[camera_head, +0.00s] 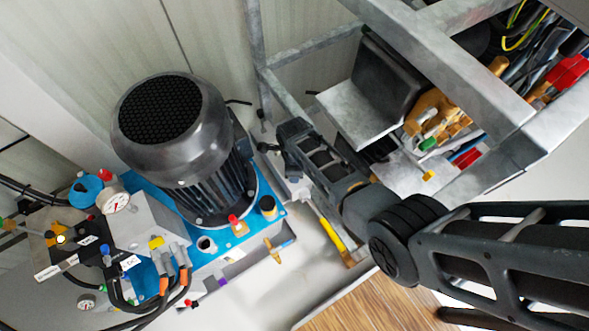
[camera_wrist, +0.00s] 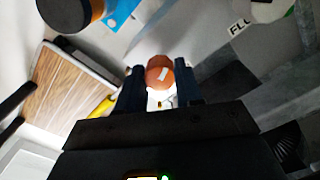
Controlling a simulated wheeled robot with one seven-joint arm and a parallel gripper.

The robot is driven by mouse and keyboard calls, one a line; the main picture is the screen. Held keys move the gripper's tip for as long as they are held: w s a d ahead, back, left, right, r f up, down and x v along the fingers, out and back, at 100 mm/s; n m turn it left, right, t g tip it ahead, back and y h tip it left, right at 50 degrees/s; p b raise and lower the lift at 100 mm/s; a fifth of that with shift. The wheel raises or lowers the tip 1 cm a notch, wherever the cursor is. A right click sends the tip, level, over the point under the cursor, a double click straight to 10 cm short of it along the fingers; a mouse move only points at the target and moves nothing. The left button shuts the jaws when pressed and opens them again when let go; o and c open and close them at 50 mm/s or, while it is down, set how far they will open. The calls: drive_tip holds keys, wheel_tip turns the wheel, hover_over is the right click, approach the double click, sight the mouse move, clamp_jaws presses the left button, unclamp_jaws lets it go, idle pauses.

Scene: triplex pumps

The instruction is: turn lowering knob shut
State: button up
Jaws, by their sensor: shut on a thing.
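A round orange-red knob (camera_wrist: 158,68) with a white mark on its face shows in the wrist view. I take it to be the lowering knob. My gripper (camera_wrist: 160,82) has one dark finger on each side of the knob and is shut on it. The knob's lower part and base are partly hidden by the fingers. In the head view my gripper (camera_head: 276,149) reaches in beside the metal frame, right of the motor. The knob cannot be made out there.
A large dark motor (camera_head: 185,140) stands on a blue plate (camera_head: 228,237) to the left, with gauges, hoses and fittings in front. A grey metal frame (camera_head: 465,85) stands close on the right. A yellow handle (camera_head: 333,240) lies below my arm.

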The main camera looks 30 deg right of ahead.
drive_tip(key=shift+m, duration=2.2)
drive_tip(key=o, duration=1)
drive_tip(key=shift+o, duration=0.2)
drive_tip(key=shift+r+p, duration=1.25)
drive_tip(key=shift+r, duration=2.7)
